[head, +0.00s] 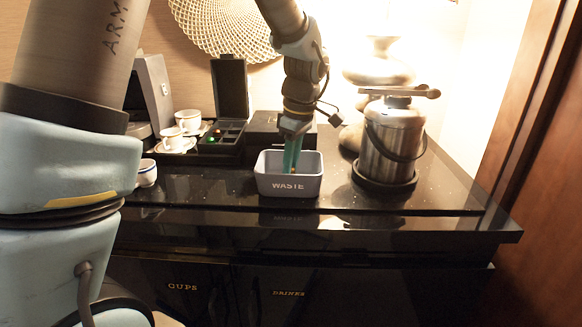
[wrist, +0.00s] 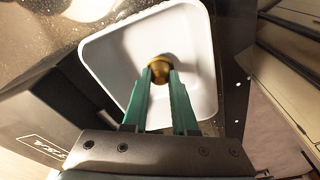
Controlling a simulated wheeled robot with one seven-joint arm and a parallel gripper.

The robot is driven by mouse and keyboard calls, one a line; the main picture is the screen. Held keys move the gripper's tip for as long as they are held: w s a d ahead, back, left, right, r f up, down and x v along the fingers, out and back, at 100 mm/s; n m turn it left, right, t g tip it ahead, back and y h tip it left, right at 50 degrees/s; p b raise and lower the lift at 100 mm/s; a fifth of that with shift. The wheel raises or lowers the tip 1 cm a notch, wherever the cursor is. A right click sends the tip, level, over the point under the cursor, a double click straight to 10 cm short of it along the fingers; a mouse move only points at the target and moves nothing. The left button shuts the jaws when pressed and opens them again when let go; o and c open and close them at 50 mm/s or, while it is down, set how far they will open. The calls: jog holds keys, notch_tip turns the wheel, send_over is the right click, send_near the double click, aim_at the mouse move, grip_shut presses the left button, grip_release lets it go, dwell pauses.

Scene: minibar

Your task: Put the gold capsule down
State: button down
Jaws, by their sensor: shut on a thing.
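The gold capsule (wrist: 159,69) sits between the green fingertips of my gripper (wrist: 160,77) in the wrist view. The gripper is shut on it. Behind the capsule in that view is the white inside of the waste bin (wrist: 110,55). In the head view, my gripper (head: 292,163) points down into the opening of the grey bin marked WASTE (head: 266,185), which stands near the counter's front. I cannot tell whether the capsule touches the bin's floor.
A metal ice bucket (head: 392,145) stands right of the bin. Behind it on the left are an open black capsule box (head: 228,90), white cups (head: 188,121) and a coffee machine (head: 158,90). The black counter (head: 330,205) is clear in front.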

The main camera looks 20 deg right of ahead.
jog(key=shift+f, duration=0.7)
jog(key=shift+f, duration=0.2)
jog(key=c, duration=0.7)
grip_release()
jog(key=shift+r, duration=0.1)
notch_tip(320, 180, up, 12)
jog(key=s+d+b, duration=0.1)
jog(key=shift+s, duration=0.15)
